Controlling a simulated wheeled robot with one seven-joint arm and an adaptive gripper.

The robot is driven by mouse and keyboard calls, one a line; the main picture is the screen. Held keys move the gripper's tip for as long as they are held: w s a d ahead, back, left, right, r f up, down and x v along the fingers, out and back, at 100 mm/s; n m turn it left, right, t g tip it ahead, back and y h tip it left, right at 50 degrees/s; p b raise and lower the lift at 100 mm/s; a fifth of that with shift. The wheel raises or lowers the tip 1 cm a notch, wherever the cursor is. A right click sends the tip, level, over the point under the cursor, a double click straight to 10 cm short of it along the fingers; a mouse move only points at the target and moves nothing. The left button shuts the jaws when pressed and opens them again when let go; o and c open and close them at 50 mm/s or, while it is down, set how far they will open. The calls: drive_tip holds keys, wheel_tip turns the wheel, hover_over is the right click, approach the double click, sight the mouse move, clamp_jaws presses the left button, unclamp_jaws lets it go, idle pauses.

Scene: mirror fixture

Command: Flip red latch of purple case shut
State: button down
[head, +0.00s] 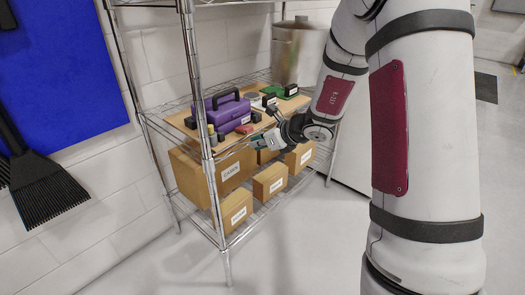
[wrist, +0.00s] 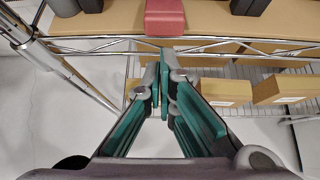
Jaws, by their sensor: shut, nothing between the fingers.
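The purple case (head: 222,113) with a dark handle stands on a wooden board on the upper shelf in the head view. A small red piece (head: 245,129) shows low in front of the case; I cannot tell whether it is the latch or a separate block. In the wrist view a red block-like piece (wrist: 165,17) sits at the board's edge, cut by the top of the picture. My gripper (head: 259,142) is in front of the shelf's front edge, near the red piece. In the wrist view its green-padded fingers (wrist: 164,62) are shut and empty, apart from the red piece.
The wire shelf's front post (head: 197,90) stands left of my gripper. Dark items and a green board (head: 285,91) lie right of the case. Cardboard boxes (head: 270,180) fill the lower shelf. A metal bin (head: 298,52) stands behind. Open floor lies in front.

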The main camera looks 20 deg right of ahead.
drive_tip(key=shift+w+r, duration=0.1)
drive_tip(key=shift+r, duration=0.35)
drive_tip(key=shift+a+r+p, duration=0.1)
drive_tip(key=shift+r+p, duration=0.2)
drive_tip(key=shift+p, duration=0.65)
drive_tip(key=shift+r+g+p, duration=0.15)
drive_tip(key=shift+g+p, duration=0.35)
drive_tip(key=shift+p, duration=0.85)
